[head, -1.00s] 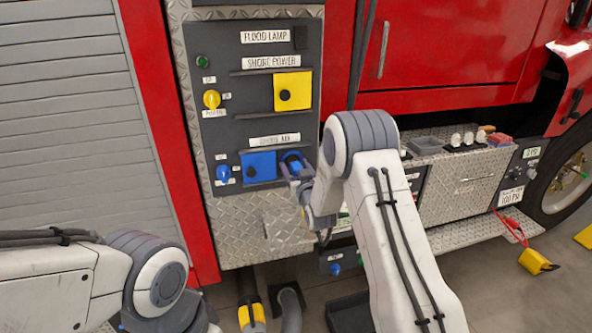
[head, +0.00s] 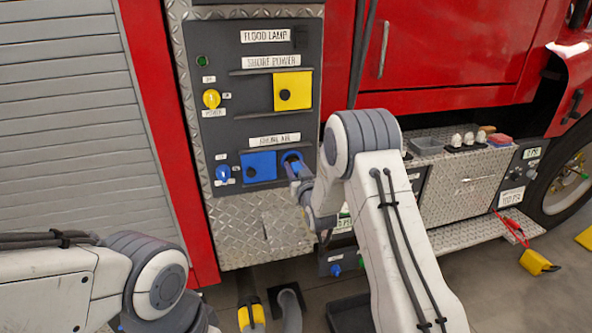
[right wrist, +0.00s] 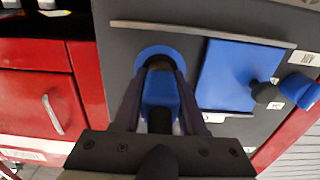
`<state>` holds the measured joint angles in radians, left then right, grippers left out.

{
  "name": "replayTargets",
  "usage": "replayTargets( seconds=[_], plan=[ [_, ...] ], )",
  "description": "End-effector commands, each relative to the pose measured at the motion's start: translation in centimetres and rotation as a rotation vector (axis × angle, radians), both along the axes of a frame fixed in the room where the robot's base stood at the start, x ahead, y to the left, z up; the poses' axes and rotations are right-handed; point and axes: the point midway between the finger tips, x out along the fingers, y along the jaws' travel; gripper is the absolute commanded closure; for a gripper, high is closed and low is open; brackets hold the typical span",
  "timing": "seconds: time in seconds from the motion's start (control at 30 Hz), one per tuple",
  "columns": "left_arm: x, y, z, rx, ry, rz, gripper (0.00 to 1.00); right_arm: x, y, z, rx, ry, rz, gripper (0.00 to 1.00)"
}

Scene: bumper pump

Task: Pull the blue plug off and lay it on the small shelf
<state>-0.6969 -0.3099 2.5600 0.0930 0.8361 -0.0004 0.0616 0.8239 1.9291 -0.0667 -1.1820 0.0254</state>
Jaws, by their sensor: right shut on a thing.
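The blue plug (right wrist: 160,92) is between the two dark fingers of my right gripper (right wrist: 152,88) in the right wrist view. The gripper is shut on it. The plug's far end meets the round blue socket ring (right wrist: 158,52) on the grey panel; I cannot tell how deep it sits. In the head view my right gripper (head: 300,173) is at the panel's lower right, with the socket ring (head: 291,157) just above. A diamond-plate ledge (head: 425,158) lies to the right; I cannot tell whether it is the small shelf. My left gripper is out of view.
A blue flap (head: 260,167) and a blue knob (head: 223,173) are left of the socket. Thin rails (head: 272,70) cross the panel. The right ledge carries a blue-grey tray (head: 427,144), several white pieces and a red box (head: 499,139). Hoses hang below the panel.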

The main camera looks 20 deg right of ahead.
Motion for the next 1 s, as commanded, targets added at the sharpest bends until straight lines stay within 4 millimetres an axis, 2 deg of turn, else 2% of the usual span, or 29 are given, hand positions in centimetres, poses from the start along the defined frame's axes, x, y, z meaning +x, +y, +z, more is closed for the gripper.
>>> replayTargets(
  seconds=[1.0],
  plan=[
    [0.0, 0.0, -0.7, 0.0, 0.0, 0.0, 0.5, -4.1, 0.0, 0.1, 0.0, -0.002, 0.0, 1.0]
  ],
)
